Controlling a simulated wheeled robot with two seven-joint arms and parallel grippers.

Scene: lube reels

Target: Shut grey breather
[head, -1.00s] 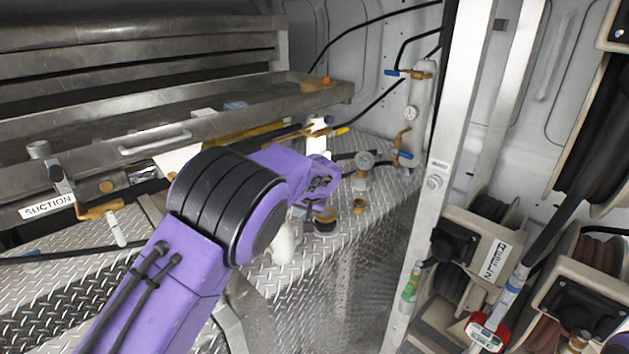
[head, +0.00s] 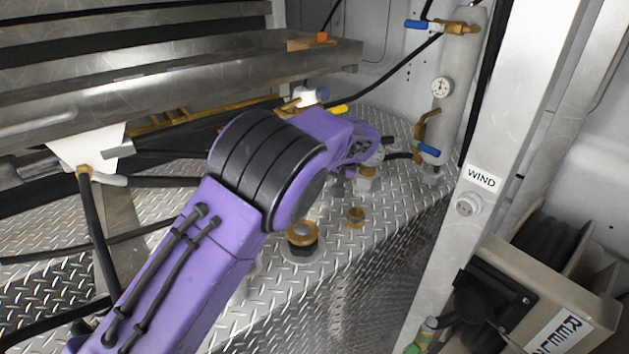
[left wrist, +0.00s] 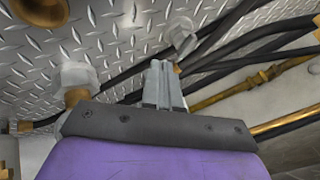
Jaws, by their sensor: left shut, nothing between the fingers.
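My left arm crosses the head view, and its gripper (head: 372,150) is over the diamond-plate tank top; its fingers are mostly hidden there. In the left wrist view the left gripper (left wrist: 163,68) has its grey fingers together with nothing between them. A grey fitting (head: 368,178) stands on the plate close by the gripper, partly covered by it; this may be the grey breather, but I cannot tell its state. The left wrist view shows a grey hex fitting (left wrist: 180,37) just beyond the fingertips and another grey fitting on brass (left wrist: 78,76) to their left. My right gripper is out of view.
Brass fittings stand on the plate (head: 357,216), one with a dark base (head: 303,236). A grey cylinder with a gauge and blue-handled valves (head: 441,87) stands behind. A metal post (head: 463,195) and reel (head: 540,290) bound the right. Black hoses cross the left. A metal shelf (head: 200,75) overhangs.

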